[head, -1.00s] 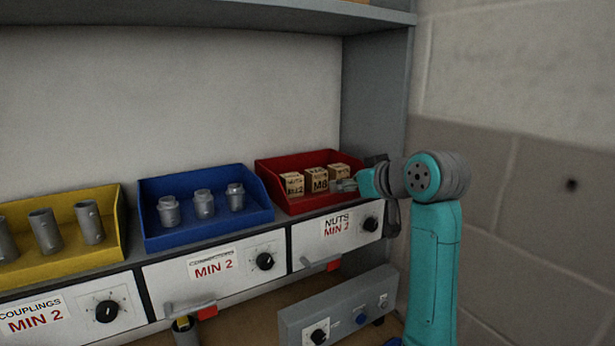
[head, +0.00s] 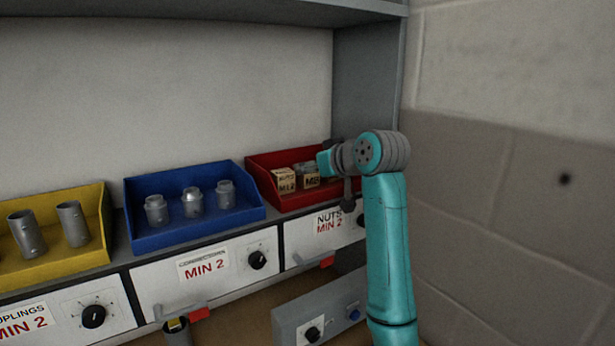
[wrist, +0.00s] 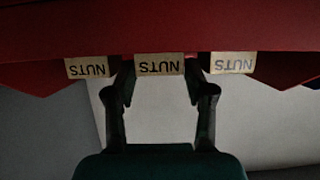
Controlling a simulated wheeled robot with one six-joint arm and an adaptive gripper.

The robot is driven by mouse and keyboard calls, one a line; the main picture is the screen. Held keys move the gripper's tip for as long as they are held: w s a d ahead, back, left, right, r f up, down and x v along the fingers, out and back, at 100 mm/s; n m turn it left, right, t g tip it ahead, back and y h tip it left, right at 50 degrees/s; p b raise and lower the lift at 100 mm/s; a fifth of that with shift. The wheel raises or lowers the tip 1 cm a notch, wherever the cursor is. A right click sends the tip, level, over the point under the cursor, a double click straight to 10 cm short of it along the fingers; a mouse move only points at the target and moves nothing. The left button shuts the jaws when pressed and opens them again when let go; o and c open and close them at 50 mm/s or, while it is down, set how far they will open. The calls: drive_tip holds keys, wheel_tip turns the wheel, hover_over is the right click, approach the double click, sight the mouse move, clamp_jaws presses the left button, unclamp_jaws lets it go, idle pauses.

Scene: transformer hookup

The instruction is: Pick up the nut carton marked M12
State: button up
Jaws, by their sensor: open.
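The nut carton marked M12 (head: 285,181) is a small tan box at the left end of the row in the red bin (head: 262,186). The carton marked M8 (head: 311,179) stands beside it in the middle. The third carton is hidden behind my arm in the head view. My gripper (head: 307,168) is open at the bin, its grey tip over the top of the M8 carton. In the wrist view, the open fingers (wrist: 159,75) straddle the middle carton (wrist: 160,65). Lettering there is upside down and only NUTS shows; the size marks are out of sight.
A blue bin (head: 150,236) with connectors and a yellow bin (head: 98,214) with couplings stand to the left. The shelf (head: 215,14) is overhead and a side panel (head: 368,85) closes the right. Labelled drawer fronts with knobs (head: 257,260) lie below.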

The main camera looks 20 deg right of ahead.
drive_tip(key=shift+x, duration=1.25)
drive_tip(key=c, duration=1)
drive_tip(key=shift+r, duration=0.15)
